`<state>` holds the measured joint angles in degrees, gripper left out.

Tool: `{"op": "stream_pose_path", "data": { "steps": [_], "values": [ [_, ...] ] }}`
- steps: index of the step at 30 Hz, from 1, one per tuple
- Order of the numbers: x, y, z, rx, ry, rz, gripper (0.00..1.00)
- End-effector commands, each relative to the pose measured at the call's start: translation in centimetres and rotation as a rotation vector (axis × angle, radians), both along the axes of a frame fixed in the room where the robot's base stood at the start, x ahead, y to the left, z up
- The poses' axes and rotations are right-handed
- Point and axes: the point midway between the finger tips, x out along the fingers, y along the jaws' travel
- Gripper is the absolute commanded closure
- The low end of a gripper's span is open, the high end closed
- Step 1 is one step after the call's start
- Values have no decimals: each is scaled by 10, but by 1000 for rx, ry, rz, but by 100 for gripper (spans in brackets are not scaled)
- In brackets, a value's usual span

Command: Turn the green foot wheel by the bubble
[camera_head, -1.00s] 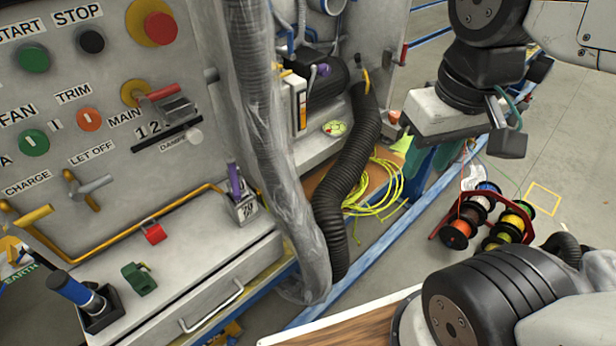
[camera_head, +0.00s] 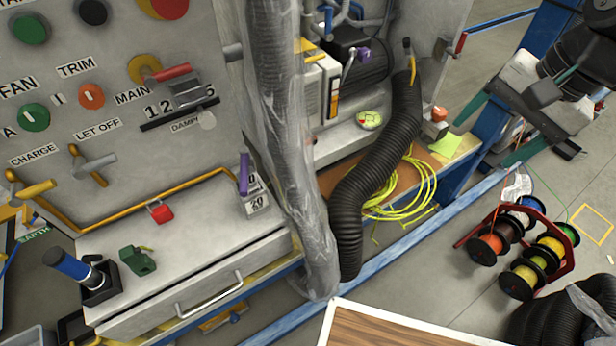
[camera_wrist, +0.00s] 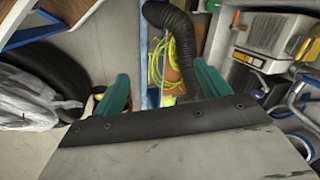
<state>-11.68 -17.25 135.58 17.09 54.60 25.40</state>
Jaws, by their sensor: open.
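My gripper (camera_head: 487,147) is at the right in the head view, near the end of the blue bench frame. Its two teal fingers are apart with nothing between them. In the wrist view my gripper (camera_wrist: 162,84) points toward yellow cable and a black hose.
A thick black hose (camera_head: 380,165) and coiled yellow cable (camera_head: 405,195) lie between the disc and my gripper. A plastic-wrapped hose (camera_head: 290,150) hangs in front of the ledge. A rack of cable reels (camera_head: 520,245) stands on the floor at right. A wooden tabletop (camera_head: 400,330) is at the bottom.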

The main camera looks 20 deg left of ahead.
Motion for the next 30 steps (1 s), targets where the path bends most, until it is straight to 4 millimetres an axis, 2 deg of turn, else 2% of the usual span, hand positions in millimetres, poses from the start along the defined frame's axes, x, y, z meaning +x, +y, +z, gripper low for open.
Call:
{"op": "stream_pose_path", "data": {
  "steps": [1,3,5,9,13,18,21,24,30],
  "values": [
    [18,22,-12,32,35,-52,25],
    [41,52,-28,78,75,-148,25],
    [60,78,-44,111,113,-234,25],
    [95,140,-91,172,209,-445,25],
    [116,195,-148,201,298,-659,25],
    [127,256,-231,206,392,-931,25],
    [126,280,-272,201,425,-1060,25],
    [124,293,-299,196,442,-1145,25],
    [121,303,-323,191,453,-1211,25]
  ]
}}
